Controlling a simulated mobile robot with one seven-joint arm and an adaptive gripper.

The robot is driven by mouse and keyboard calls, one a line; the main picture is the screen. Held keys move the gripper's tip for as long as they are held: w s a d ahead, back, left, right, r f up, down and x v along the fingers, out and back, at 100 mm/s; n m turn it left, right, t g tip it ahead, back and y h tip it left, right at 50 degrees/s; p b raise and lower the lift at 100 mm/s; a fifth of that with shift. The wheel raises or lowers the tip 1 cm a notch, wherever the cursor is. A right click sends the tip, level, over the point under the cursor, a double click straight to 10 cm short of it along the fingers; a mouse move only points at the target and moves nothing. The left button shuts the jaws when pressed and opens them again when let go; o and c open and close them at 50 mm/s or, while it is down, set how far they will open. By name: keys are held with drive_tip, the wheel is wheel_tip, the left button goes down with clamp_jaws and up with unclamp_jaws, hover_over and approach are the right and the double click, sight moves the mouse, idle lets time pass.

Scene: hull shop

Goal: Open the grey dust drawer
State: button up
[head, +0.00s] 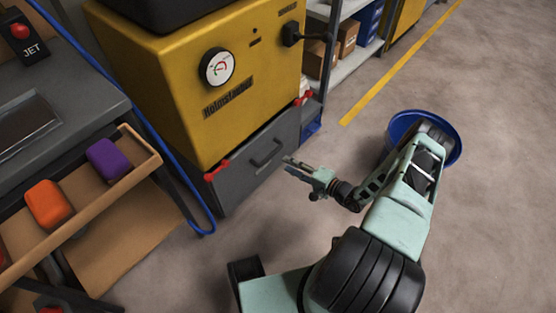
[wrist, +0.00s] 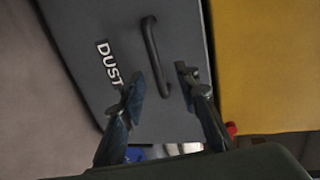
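The grey dust drawer (head: 240,172) is the lower part of the yellow machine and looks shut. In the wrist view its front (wrist: 95,35) carries the word DUST and a dark bar handle (wrist: 153,55). The handle also shows in the head view (head: 267,153). Red latches sit at the drawer's two upper corners, a left one (head: 216,170) and a right one (head: 302,98). My gripper (head: 286,166) is in front of the drawer, near the handle. In the wrist view my gripper (wrist: 160,82) is open, its fingers apart with the handle's end between or just beyond them. I see no clear contact.
The yellow machine (head: 160,90) with a round gauge stands above the drawer. A workbench with a wooden tray (head: 100,200) is at left, and a blue hose (head: 160,130) hangs beside it. A blue tub (head: 455,150) is behind my arm. The floor before the drawer is clear.

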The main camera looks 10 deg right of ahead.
sight(272, 156)
drive_tip(key=b+x, duration=0.1)
drive_tip(key=x, duration=0.2)
drive_tip(key=b+x, duration=0.1)
drive_tip(key=x, duration=0.3)
drive_tip(key=f+b+x, duration=0.1)
drive_tip(key=x, duration=0.2)
drive_tip(key=shift+w+d+b, duration=0.1)
drive_tip(key=shift+w+b, duration=0.2)
drive_tip(key=shift+w, duration=0.15)
clamp_jaws()
